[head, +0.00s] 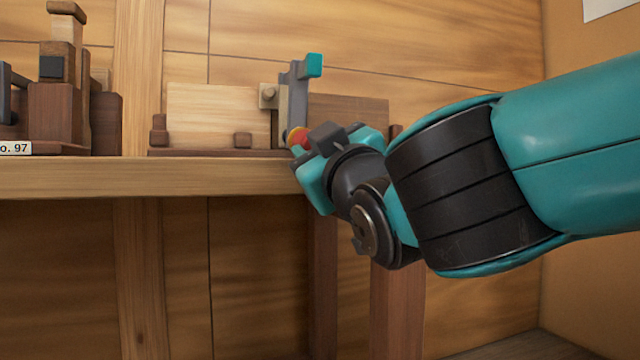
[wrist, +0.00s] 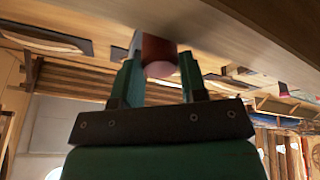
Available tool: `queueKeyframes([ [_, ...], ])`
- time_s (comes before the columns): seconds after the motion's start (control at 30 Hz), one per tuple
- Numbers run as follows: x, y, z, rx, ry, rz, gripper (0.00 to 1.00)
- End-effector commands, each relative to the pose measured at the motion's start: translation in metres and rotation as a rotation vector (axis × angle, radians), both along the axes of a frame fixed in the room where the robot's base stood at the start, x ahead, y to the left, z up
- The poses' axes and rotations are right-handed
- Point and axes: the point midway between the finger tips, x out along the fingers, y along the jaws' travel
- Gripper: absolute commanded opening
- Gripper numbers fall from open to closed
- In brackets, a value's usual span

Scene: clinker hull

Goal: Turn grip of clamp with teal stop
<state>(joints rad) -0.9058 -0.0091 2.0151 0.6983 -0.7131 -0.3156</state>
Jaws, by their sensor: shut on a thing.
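The clamp (head: 297,95) stands on the shelf board in the head view, with a grey upright bar and a teal stop (head: 314,65) at its top. Its red-orange grip (head: 297,136) sits low on the clamp, partly hidden by my gripper (head: 304,153). In the wrist view the dark red, round-ended grip (wrist: 160,52) lies between the two green fingers of my gripper (wrist: 159,66). The fingers are shut on it from both sides. The clamp's body is mostly out of sight in the wrist view.
The wooden shelf (head: 150,177) runs along the wall under the clamp. A pale board (head: 215,112) stands just left of the clamp, and a brown board (head: 350,112) stands behind it to the right. Dark wooden blocks (head: 55,115) stand at the far left.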

Motion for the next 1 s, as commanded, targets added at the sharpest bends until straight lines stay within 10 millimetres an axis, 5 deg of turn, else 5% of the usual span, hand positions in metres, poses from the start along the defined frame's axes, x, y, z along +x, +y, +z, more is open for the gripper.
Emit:
queueKeyframes([
  [0.4, 0.0005, 0.0018, -0.0044, 0.172, 0.050, 0.036, 0.16],
  [0.93, 0.0009, 0.0013, -0.0011, 0.195, 0.053, 0.038, 0.16],
  [0.97, 0.0009, 0.0013, -0.0011, 0.195, 0.053, 0.038, 0.42],
  [1.0, 0.0009, 0.0013, -0.0010, 0.195, 0.053, 0.038, 0.51],
])
